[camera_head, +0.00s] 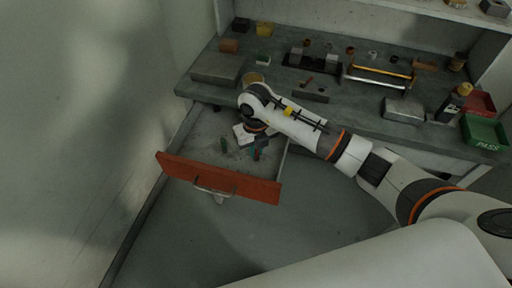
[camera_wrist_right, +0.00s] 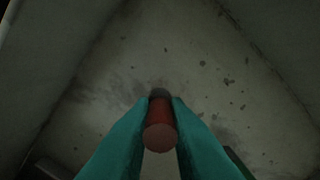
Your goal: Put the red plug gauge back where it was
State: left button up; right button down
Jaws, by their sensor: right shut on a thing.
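The red plug gauge (camera_wrist_right: 160,126) is held between the teal fingertips of my right gripper (camera_wrist_right: 160,112), its round end facing the wrist camera. In the head view my right gripper (camera_head: 256,152) is inside the open drawer (camera_head: 205,130), which has an orange-red front (camera_head: 218,178). A small bit of red shows at its fingertips there. The stained drawer floor fills most of the wrist view beyond the gauge; I cannot tell whether the gauge touches it. My left gripper is in neither view.
A small dark green item (camera_head: 225,146) is in the drawer beside my gripper. The workbench (camera_head: 350,106) behind holds a grey flat box (camera_head: 217,69), a dark block (camera_head: 310,96), a yellow-handled rack (camera_head: 378,76) and a green PASS bin (camera_head: 486,131). A wall stands at left.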

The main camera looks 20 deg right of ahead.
jog(key=c, duration=1.4)
grip_release()
jog(key=shift+f, duration=0.15)
jog(key=shift+r, duration=0.3)
notch_tip(320, 180, up, 12)
jog(key=shift+f+b, duration=0.1)
jog(key=shift+b, duration=0.65)
jog(key=shift+f, duration=0.1)
